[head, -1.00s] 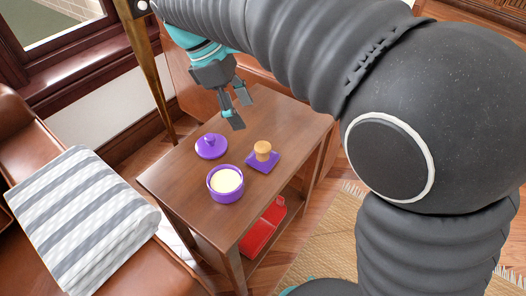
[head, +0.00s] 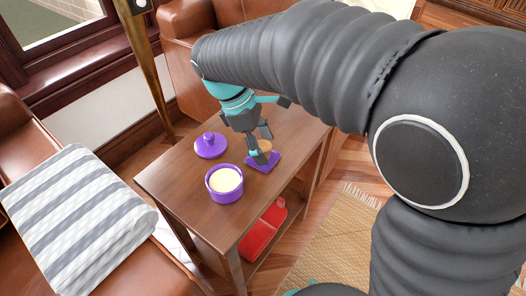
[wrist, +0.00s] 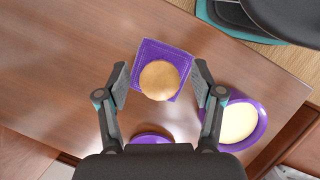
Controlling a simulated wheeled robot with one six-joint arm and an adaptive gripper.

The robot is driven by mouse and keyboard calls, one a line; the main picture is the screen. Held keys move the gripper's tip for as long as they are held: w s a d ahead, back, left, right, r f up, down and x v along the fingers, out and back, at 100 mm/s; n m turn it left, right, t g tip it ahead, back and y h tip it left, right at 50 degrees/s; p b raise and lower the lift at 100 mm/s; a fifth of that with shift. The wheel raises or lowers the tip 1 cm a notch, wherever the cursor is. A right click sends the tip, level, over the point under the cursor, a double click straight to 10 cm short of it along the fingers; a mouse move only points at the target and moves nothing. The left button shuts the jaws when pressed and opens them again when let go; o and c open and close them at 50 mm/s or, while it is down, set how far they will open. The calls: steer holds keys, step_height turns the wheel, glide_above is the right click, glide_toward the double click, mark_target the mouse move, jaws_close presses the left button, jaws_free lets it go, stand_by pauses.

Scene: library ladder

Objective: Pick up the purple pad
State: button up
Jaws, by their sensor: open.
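The purple pad (head: 258,168) is a flat square on the small wooden table. In the wrist view the pad (wrist: 146,92) lies between my open fingers, a little beyond their tips. A round tan object (wrist: 159,80) sits on the pad; in the head view it (head: 266,146) is partly hidden by my gripper. My gripper (head: 262,150) is open, pointing down over the pad. In the wrist view my gripper (wrist: 160,84) has one finger on each side of the pad, with no clear contact.
A purple pot (head: 225,196) with pale contents stands close by on the table (head: 172,178). Its purple lid (head: 210,151) lies behind it. A red object (head: 262,232) is on the lower shelf. A striped blanket (head: 80,215) lies on the leather seat at left.

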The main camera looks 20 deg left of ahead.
mark_target(270, 145)
steer(key=c, duration=1.1)
steer(key=shift+r, duration=0.1)
steer(key=shift+c, duration=0.2)
step_height(270, 145, up, 4)
steer(key=shift+f+p, duration=0.15)
steer(key=shift+p, duration=0.2)
steer(key=s+d+r, duration=0.7)
steer(key=d, duration=0.2)
steer(key=shift+d, duration=0.15)
steer(key=o, duration=0.5)
steer(key=shift+c, duration=0.2)
steer(key=c, duration=0.4)
